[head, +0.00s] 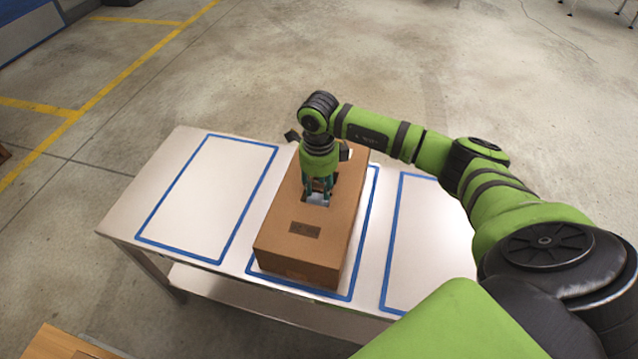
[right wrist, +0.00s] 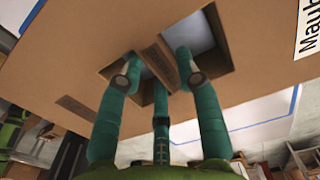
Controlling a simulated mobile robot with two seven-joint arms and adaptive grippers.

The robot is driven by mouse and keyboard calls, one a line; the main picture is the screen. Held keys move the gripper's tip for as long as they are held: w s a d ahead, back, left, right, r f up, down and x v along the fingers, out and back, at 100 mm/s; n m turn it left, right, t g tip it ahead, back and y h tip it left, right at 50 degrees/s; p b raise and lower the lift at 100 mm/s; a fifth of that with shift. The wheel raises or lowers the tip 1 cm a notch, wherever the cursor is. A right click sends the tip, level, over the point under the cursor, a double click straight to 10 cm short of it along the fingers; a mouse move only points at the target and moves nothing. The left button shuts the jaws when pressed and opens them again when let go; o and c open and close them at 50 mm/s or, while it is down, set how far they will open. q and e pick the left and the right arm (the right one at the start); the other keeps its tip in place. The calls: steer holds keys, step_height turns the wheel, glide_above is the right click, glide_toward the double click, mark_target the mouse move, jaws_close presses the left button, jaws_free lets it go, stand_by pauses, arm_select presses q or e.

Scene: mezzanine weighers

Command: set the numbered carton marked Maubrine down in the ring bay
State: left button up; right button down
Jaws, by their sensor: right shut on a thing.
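A brown carton (head: 281,232) lies over the middle of three blue-outlined bays on a white table (head: 120,223). My right gripper (head: 318,192) points down at its top and is shut on the carton's strip between two cut-out openings. In the right wrist view, the fingers (right wrist: 158,80) reach into these openings, and a white label (right wrist: 308,32) on the carton shows the start of "Maubrine". I cannot tell whether the carton's underside touches the table. No ring mark shows in these views. My left gripper is out of view.
The left bay (head: 208,198) and the visible part of the right bay (head: 428,238) are empty. My right arm covers part of the right side. A wooden surface (head: 62,345) stands at the lower left.

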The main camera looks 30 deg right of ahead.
steer(key=shift+f, duration=0.25)
stand_by(0.5)
steer(key=c, duration=0.9)
jaws_free()
steer(key=shift+o, duration=0.6)
steer(key=shift+r, duration=0.1)
